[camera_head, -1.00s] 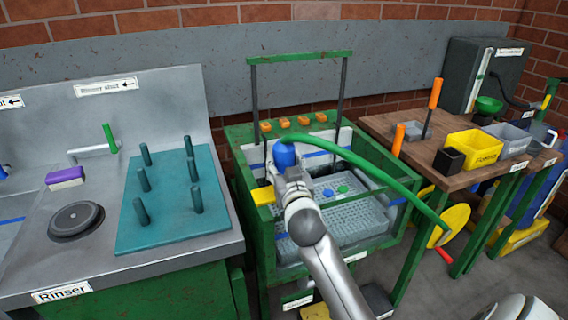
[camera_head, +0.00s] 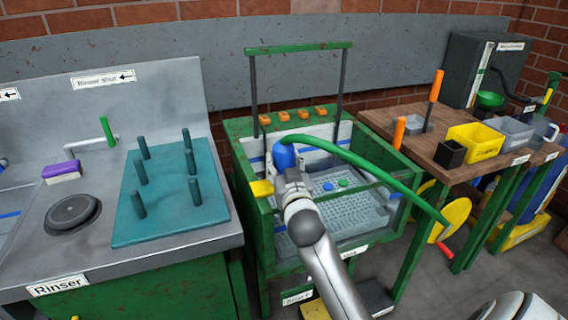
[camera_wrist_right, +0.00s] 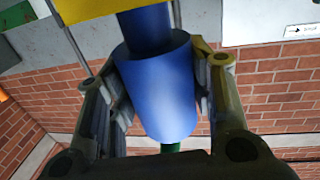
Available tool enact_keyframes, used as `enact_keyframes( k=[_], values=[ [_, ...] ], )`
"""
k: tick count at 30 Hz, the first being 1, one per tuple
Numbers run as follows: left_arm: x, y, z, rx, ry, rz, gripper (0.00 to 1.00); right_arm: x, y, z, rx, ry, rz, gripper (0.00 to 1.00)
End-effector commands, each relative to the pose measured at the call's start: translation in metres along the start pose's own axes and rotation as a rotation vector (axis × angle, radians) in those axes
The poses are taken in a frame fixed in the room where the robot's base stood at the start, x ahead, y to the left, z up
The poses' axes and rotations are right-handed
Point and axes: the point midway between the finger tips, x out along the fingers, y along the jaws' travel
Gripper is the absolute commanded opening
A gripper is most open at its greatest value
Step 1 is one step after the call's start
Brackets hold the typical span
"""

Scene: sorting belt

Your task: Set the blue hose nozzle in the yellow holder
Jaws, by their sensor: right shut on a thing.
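The blue hose nozzle (camera_head: 284,157) is held over the left end of the green-framed wash tub, with its green hose (camera_head: 375,172) arching off to the right. My right gripper (camera_wrist_right: 160,88) is shut on the nozzle (camera_wrist_right: 157,98), one finger on each side. In the head view this gripper (camera_head: 286,178) is mostly hidden by its own arm. The yellow holder (camera_head: 261,189) sits on the tub's left edge, just left of and nearer than the nozzle. In the wrist view, yellow (camera_wrist_right: 85,8) shows beside the nozzle's narrow end; contact is unclear. My left gripper is out of view.
The tub (camera_head: 385,235) has a perforated tray (camera_head: 335,205) inside. A teal peg board (camera_head: 165,225) stands on the steel sink at left. A wooden bench (camera_head: 400,145) with a yellow bin (camera_head: 474,146) is at right. The hose runs towards a yellow reel (camera_head: 452,220).

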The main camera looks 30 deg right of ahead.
Motion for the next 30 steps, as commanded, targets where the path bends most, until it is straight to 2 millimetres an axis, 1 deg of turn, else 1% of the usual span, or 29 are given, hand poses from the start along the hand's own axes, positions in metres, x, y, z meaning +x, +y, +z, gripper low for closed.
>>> enact_keyframes(
  k=[8, 19, 30],
  values=[
    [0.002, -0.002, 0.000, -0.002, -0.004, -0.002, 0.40, 0.000, 0.000, 0.002, 0.000, 0.001, 0.000, 0.31],
    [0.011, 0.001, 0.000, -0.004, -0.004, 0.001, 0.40, 0.000, 0.000, 0.015, 0.000, 0.001, 0.001, 0.31],
    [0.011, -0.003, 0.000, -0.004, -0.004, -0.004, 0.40, 0.000, -0.001, 0.015, 0.000, 0.002, 0.000, 0.31]
  ],
)
